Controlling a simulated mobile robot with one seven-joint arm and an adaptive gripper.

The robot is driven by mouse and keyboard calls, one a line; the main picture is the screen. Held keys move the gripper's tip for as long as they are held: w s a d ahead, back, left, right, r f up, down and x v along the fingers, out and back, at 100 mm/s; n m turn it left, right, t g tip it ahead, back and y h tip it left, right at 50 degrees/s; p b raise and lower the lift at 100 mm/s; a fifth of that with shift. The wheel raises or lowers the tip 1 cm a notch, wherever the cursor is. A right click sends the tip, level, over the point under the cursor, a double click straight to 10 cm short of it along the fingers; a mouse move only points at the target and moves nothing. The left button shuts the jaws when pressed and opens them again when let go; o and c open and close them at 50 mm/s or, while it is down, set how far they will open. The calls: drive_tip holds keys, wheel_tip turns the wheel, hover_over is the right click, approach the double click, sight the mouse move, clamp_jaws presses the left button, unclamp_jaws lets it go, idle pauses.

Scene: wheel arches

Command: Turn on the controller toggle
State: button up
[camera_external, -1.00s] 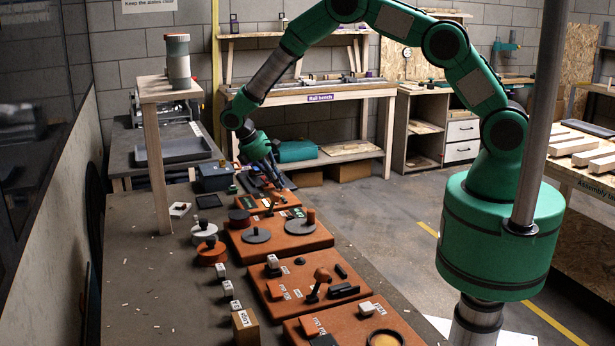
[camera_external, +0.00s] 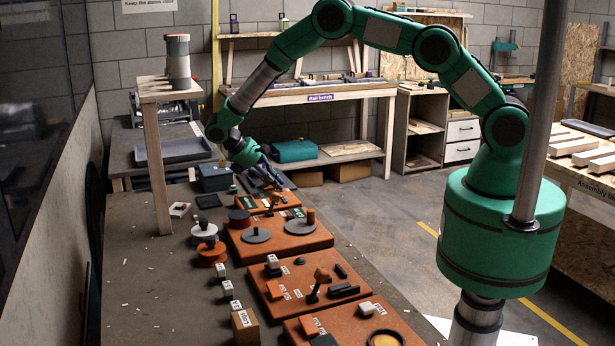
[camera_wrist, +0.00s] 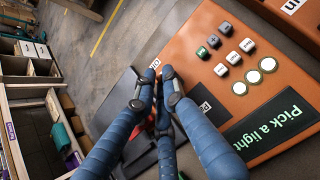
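My gripper (camera_external: 272,180) is at the far end of the bench, low over dark items beside the farthest orange panel (camera_external: 250,202). In the wrist view, the blue fingers of my gripper (camera_wrist: 158,85) point forward with their tips close together. Whether they are open or shut is unclear. Behind them lies a dark flat device (camera_wrist: 122,98) with a small red part (camera_wrist: 150,126), partly hidden by the fingers. I cannot make out a controller toggle for certain. Contact between the fingers and the device cannot be told.
The orange panel has several small buttons (camera_wrist: 221,69), round pale lights (camera_wrist: 268,64) and a "Pick a light" display (camera_wrist: 274,126). More orange panels (camera_external: 318,238) with knobs and a lever continue along the bench. A wooden stand (camera_external: 160,160) rises at left.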

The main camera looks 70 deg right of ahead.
drive_tip(key=shift+o, duration=1.3)
drive_tip(key=shift+s+d+r+t+y, duration=0.1)
drive_tip(key=shift+d+t+y, duration=0.05)
drive_tip(key=shift+t+y, duration=0.2)
drive_tip(key=shift+s+d+r+t+y+b, duration=0.1)
drive_tip(key=shift+s+d+t+y+b, duration=0.15)
drive_tip(key=shift+t+y+b, duration=0.55)
drive_tip(key=t+y+b, duration=0.1)
drive_tip(key=t+b, duration=0.1)
drive_tip(key=b, duration=0.1)
drive_tip(key=shift+s+d+y, duration=0.35)
drive_tip(key=t+y+b, duration=0.1)
drive_tip(key=b, duration=0.2)
drive_tip(key=shift+s+d+t+y+b, duration=0.25)
drive_tip(key=shift+d+t+y+b, duration=0.05)
drive_tip(key=shift+t+y, duration=0.1)
wheel_tip(320, 180, up, 14)
drive_tip(key=p, duration=0.3)
drive_tip(key=s+a+r+m, duration=0.1)
drive_tip(key=s+r, duration=0.3)
drive_tip(key=r, duration=0.3)
drive_tip(key=s+a+r+m+t+p, duration=0.1)
drive_tip(key=s+a+r, duration=0.1)
drive_tip(key=s+r, duration=0.3)
drive_tip(key=shift+s+r, duration=0.2)
drive_tip(key=shift+r, duration=1.45)
